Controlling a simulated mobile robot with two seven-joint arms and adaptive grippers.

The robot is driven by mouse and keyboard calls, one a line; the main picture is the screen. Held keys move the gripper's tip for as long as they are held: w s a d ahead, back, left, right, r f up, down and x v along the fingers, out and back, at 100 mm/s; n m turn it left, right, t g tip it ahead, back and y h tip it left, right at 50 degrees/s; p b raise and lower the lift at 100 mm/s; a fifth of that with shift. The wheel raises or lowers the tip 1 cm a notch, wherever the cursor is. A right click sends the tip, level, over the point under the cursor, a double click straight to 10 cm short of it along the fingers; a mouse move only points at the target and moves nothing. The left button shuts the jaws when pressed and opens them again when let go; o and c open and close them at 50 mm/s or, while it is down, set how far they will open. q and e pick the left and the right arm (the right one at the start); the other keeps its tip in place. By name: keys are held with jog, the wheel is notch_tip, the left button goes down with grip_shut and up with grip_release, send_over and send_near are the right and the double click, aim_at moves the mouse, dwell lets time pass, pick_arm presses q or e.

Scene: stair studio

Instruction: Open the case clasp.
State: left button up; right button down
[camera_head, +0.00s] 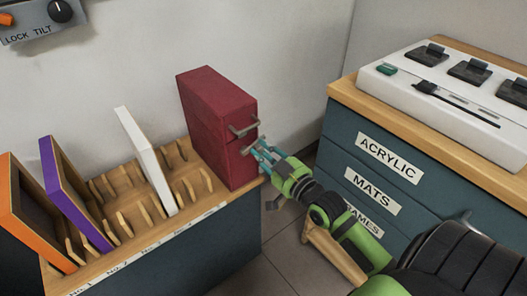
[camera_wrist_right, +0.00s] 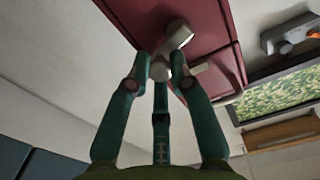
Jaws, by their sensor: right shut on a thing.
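The case (camera_head: 215,120) is a dark red box standing upright on the wooden rack top. Its red face also fills the upper part of the right wrist view (camera_wrist_right: 215,65). Small grey metal fittings stick out from its narrow side; the upper one (camera_head: 243,129) is clear of my fingers. My right gripper (camera_head: 260,152), with teal fingers, is at the lower fitting, which looks like the clasp. In the wrist view its fingers close around a pale grey knob (camera_wrist_right: 160,69). The fingers partly hide how the clasp sits. My left gripper is out of view.
The rack (camera_head: 185,232) left of the case holds orange, purple and white panels between wooden pegs. A blue drawer cabinet (camera_head: 350,135) with a white switch panel (camera_head: 440,95) stands right of my arm. A floor gap separates rack and cabinet.

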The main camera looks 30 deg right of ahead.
jog(key=shift+m, duration=0.3)
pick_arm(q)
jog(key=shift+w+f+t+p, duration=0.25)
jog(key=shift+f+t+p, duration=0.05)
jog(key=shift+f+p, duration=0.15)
pick_arm(e)
jog(key=shift+f+m, duration=0.2)
jog(key=shift+m, duration=0.1)
jog(key=c, duration=1.1)
grip_release()
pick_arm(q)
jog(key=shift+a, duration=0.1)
pick_arm(e)
jog(key=s+d, duration=0.1)
jog(key=s, duration=1.1)
